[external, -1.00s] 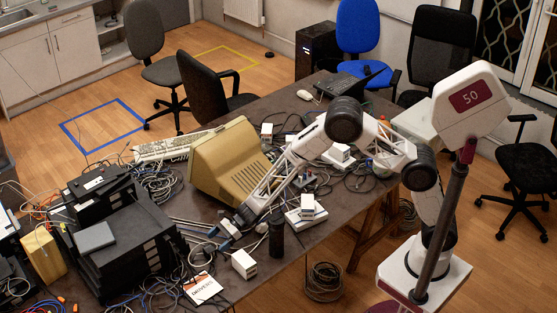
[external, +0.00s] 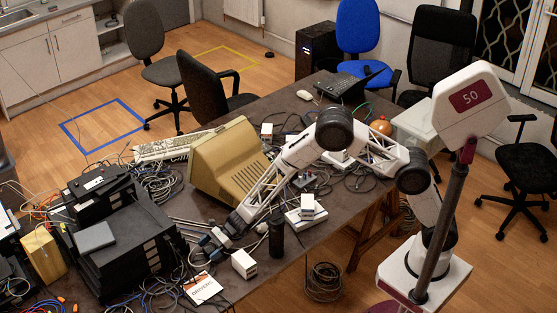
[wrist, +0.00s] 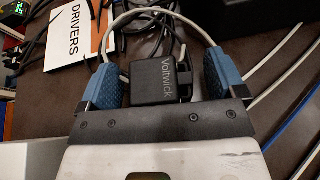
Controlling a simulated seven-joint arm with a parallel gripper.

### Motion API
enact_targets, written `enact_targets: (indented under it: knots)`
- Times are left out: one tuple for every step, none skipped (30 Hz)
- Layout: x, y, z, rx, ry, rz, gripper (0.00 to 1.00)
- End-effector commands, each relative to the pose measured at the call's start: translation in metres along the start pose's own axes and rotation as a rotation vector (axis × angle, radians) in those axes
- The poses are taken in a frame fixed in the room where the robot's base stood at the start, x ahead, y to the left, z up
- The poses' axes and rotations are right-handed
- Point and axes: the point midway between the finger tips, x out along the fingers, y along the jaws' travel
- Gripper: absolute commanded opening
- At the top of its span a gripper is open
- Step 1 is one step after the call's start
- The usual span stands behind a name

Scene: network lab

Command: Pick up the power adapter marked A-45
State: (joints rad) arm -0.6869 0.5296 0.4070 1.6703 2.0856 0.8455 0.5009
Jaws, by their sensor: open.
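A black power adapter (wrist: 153,88) with "Voltwick" printed on it lies between the fingers of my gripper (wrist: 160,62) in the wrist view. The blue-padded fingers are open, one on each side of it, with gaps visible. No A-45 mark can be read on the face that shows. In the external view my gripper (external: 213,240) is low over the table, left of a black cylinder; the adapter cannot be made out there.
A white cable arches past the fingers. A "DRIVERS" card (wrist: 73,35) lies at upper left in the wrist view. In the external view, black equipment (external: 125,245) is stacked at left, a beige monitor (external: 225,165) stands behind, and a white box (external: 244,264) and black cylinder (external: 276,234) are nearby.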

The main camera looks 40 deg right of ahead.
Motion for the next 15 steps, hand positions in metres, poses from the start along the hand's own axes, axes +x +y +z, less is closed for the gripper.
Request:
enact_targets:
  knots:
    - [-0.0001,0.0000,0.0002,0.000,0.000,0.000,0.89]
    - [-0.0001,0.0000,0.0002,0.000,0.000,0.000,0.89]
    - [-0.0001,0.0000,0.0002,0.000,0.000,0.000,0.89]
    - [-0.0001,0.0001,0.0002,0.000,0.000,0.000,0.89]
    - [-0.0002,0.0001,0.0002,0.000,0.000,0.000,0.89]
    - [-0.0002,0.0001,0.0002,0.000,0.000,0.000,0.89]
    - [-0.0002,0.0001,0.0002,0.000,0.000,0.000,0.89]
    - [-0.0002,0.0001,0.0003,0.000,0.000,0.000,0.89]
    - [-0.0002,0.0001,0.0002,0.000,0.000,0.000,0.89]
    - [-0.0002,0.0001,0.0003,0.000,0.000,0.000,0.89]
    - [-0.0002,0.0001,0.0003,0.000,0.000,0.000,0.89]
    - [-0.0002,0.0002,0.0003,0.000,0.000,0.000,0.89]
    - [-0.0002,0.0002,0.0003,0.000,0.000,0.000,0.89]
    - [-0.0002,0.0002,0.0003,0.000,0.000,0.000,0.88]
    - [-0.0002,0.0002,0.0003,0.000,0.000,0.000,0.82]
